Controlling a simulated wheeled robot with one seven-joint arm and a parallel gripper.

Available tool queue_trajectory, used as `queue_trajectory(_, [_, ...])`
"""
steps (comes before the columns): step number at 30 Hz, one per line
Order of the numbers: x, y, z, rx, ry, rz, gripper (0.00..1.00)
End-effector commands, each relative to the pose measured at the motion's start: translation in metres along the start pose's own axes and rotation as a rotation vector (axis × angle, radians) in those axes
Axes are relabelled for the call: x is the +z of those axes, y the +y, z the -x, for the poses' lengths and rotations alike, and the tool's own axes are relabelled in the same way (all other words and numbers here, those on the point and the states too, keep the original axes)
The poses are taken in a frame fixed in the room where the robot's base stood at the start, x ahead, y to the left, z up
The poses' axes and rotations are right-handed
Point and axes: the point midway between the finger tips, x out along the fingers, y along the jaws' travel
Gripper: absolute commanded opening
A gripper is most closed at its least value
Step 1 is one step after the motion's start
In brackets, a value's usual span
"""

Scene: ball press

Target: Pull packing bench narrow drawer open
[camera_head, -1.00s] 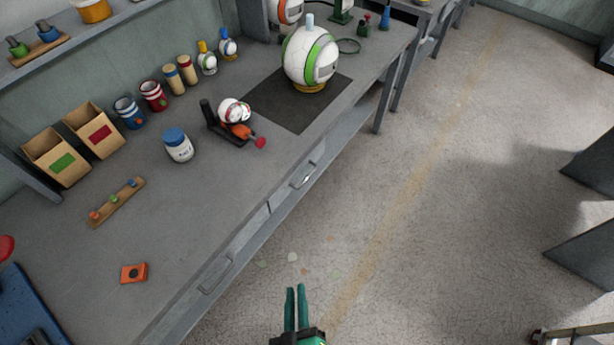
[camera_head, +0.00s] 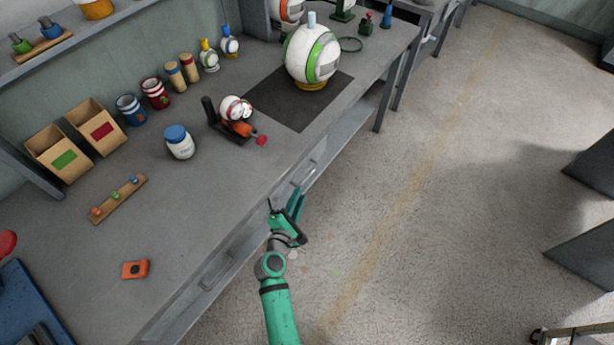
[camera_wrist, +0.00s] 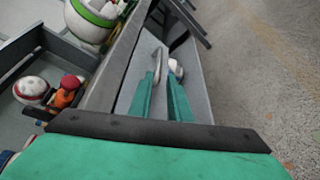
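The packing bench (camera_head: 185,225) has two drawer fronts along its front edge. The shorter one, which I take as the narrow drawer (camera_head: 322,157), is on the right and looks shut. Its light metal handle (camera_head: 309,172) is partly hidden by my gripper. My gripper (camera_head: 287,203) is in front of that drawer, fingers apart, reaching toward the handle. In the wrist view, my gripper (camera_wrist: 166,72) has a gap between its green fingers, and pale metal shows at their tips. I cannot tell whether the fingers touch the handle.
A longer drawer with a handle (camera_head: 217,272) is to the left. The floor (camera_head: 420,200) in front is clear.

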Motion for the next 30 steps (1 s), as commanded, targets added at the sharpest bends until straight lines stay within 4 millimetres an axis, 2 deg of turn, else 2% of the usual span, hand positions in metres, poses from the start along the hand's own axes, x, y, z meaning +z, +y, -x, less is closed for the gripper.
queue_trajectory(5, [0.001,0.003,-0.015,0.002,-0.009,0.018,0.17])
queue_trajectory(15, [0.002,0.003,-0.072,0.002,-0.008,0.015,0.17])
queue_trajectory(21, [0.002,0.002,-0.098,0.001,-0.008,0.014,0.17])
queue_trajectory(30, [0.002,0.002,-0.111,0.002,-0.006,0.014,0.17])
